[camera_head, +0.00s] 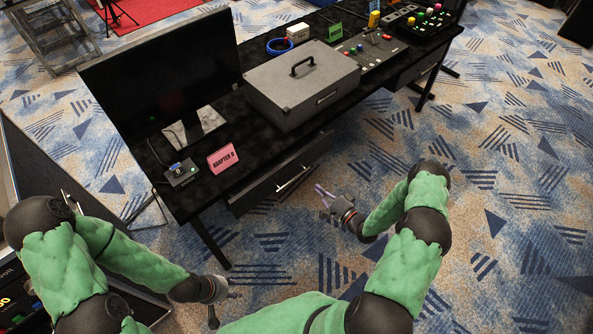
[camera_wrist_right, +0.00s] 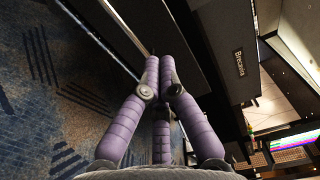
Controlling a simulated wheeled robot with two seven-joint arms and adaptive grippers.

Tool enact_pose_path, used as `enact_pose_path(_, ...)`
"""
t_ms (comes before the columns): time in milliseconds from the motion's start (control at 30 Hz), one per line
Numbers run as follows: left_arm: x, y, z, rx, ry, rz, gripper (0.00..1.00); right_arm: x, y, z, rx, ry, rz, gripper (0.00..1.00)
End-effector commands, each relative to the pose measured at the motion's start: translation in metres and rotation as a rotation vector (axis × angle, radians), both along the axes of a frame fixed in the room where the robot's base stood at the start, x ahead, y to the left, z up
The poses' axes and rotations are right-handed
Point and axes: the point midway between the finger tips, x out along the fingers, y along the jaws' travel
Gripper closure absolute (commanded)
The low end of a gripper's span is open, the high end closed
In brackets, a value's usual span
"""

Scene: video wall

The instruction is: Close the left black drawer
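The left black drawer (camera_head: 264,188) is under the table, below the grey case, with a silver bar handle (camera_head: 293,180) on its front. The front seems to stand out a little from under the tabletop; I cannot tell exactly how far. My right gripper (camera_head: 322,197) is to the right of the handle, apart from the drawer front. In the right wrist view its purple fingers (camera_wrist_right: 160,62) are drawn together at the tips with nothing between them, and a long dark panel lies ahead. My left gripper (camera_head: 226,306) is low, in front of the table, with its fingers apart and empty.
The black table carries a monitor (camera_head: 165,75), a pink sign (camera_head: 223,158), a grey case (camera_head: 302,85) and button panels (camera_head: 372,50). A second drawer (camera_head: 420,67) is further right. A table leg (camera_head: 208,242) stands near my left gripper. Carpet in front is clear.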

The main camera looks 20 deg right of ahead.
Motion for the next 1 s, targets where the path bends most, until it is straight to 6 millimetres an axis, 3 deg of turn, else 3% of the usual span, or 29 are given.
enact_pose_path(167,0.000,0.000,-0.003,0.000,0.000,0.000,0.60,0.012,0.007,0.001,0.002,-0.009,0.011,1.00)
enact_pose_path(733,0.000,0.000,-0.024,0.000,0.000,0.000,0.60,0.106,0.041,0.000,0.001,-0.008,0.010,1.00)
enact_pose_path(1000,0.000,0.000,-0.029,0.000,0.000,0.000,0.60,0.128,0.049,0.000,0.002,-0.006,0.006,1.00)
